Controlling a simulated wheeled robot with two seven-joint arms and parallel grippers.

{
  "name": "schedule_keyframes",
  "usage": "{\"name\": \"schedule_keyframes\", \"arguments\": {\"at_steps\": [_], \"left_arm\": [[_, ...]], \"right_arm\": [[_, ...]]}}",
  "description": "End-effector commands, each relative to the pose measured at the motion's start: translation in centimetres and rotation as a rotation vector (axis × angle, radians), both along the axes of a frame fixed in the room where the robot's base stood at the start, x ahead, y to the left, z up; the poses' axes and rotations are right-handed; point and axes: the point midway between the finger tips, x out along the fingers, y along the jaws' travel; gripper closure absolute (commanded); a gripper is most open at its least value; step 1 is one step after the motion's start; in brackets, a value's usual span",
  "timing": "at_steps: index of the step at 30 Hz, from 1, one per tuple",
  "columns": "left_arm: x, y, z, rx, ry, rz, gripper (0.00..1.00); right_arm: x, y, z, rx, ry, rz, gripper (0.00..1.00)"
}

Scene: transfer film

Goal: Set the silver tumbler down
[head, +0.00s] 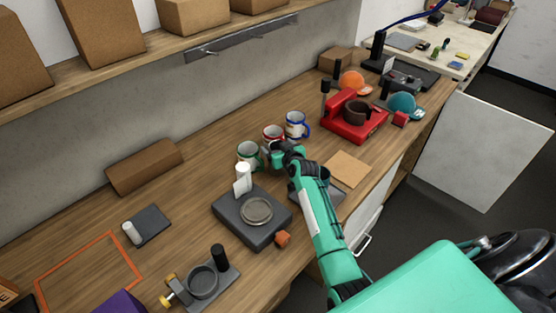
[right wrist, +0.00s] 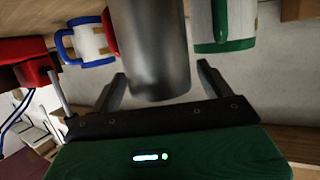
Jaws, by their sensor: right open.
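The silver tumbler (right wrist: 152,50) shows large in the right wrist view, a dark grey metal cylinder. That view is upside down, and the tumbler looks upright. Its lower end runs out of the frame, so its contact with the wooden counter (head: 190,185) is not visible. My right gripper (right wrist: 162,72) is open, with one finger on each side of the tumbler. In the head view my right gripper (head: 284,150) is over the counter just in front of the mugs, and it hides most or all of the tumbler. My left gripper is not in view.
Close by stand a green-rimmed mug (head: 249,154), a red mug (head: 271,134) and a blue mug (head: 296,124). A grey scale (head: 233,217) lies to the left, and a red machine (head: 350,125) stands to the right.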

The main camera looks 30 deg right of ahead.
Motion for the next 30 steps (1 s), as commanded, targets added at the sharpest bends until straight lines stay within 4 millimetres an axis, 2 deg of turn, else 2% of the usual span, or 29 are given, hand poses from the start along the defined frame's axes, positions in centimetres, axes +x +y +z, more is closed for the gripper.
{"name": "schedule_keyframes", "arguments": {"at_steps": [5, 6, 15, 16, 25, 30], "left_arm": [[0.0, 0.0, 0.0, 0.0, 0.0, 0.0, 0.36], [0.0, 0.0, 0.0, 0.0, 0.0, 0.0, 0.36], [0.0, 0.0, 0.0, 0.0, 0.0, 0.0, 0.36], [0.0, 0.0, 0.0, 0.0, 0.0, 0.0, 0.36], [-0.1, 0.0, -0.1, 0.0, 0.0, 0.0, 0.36], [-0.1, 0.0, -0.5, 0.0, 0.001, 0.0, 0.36]], "right_arm": [[0.0, 0.0, 0.0, 0.0, 0.0, 0.0, 0.19], [0.0, 0.0, 0.0, 0.0, 0.0, 0.0, 0.23], [0.0, 0.0, 0.0, 0.0, 0.0, 0.0, 0.82], [0.0, 0.0, 0.0, 0.0, 0.0, 0.0, 0.86], [0.0, 0.0, 0.3, 0.0, -0.002, 0.0, 0.86], [0.1, 0.0, 1.7, 0.001, -0.005, 0.001, 0.86]]}}
